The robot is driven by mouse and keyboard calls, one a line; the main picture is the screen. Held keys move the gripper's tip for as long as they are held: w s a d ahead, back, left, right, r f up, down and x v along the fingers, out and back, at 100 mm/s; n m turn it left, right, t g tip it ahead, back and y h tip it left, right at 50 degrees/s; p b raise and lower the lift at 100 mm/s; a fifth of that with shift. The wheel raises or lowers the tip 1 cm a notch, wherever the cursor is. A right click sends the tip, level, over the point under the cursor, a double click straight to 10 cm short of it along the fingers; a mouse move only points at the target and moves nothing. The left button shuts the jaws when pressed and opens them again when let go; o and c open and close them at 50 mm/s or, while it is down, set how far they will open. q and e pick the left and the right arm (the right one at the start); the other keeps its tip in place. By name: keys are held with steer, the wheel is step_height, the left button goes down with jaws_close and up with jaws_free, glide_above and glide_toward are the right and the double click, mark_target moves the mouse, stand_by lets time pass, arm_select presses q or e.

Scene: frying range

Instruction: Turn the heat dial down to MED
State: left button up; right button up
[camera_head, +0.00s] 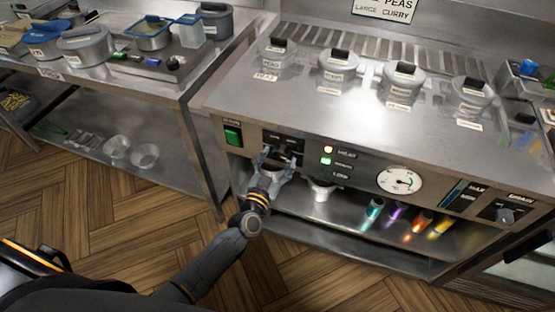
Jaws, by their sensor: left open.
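The heat dial (284,148) is a dark knob on the front panel of the steel frying range (300,95), left of the indicator lamps. Its scale marks are too small to read, so I cannot tell its setting. My left gripper (279,158) is open at the panel, its fingers on either side of the dial's lower part. The fingers partly hide the dial, and I cannot tell whether they touch it. My right gripper is not in view.
A green switch (232,135) is left of the dial. Lit lamps (327,155) and a round gauge (400,180) are to its right. A small metal cup (321,190) and several coloured tubes stand on the shelf below. Lidded pots (338,66) line the top.

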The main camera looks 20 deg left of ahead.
arm_select(q)
steer(key=c, duration=1)
steer(key=shift+c, duration=0.8)
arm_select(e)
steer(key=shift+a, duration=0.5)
arm_select(q)
steer(key=shift+n, duration=0.3)
steer(key=n, duration=0.5)
steer(key=shift+b, duration=0.4)
steer(key=n+b, duration=0.1)
steer(key=n, duration=0.5)
steer(key=shift+d, duration=0.1)
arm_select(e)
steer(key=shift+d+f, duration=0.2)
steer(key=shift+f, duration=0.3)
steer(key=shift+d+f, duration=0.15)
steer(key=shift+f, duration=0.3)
arm_select(q)
steer(key=shift+n, duration=0.3)
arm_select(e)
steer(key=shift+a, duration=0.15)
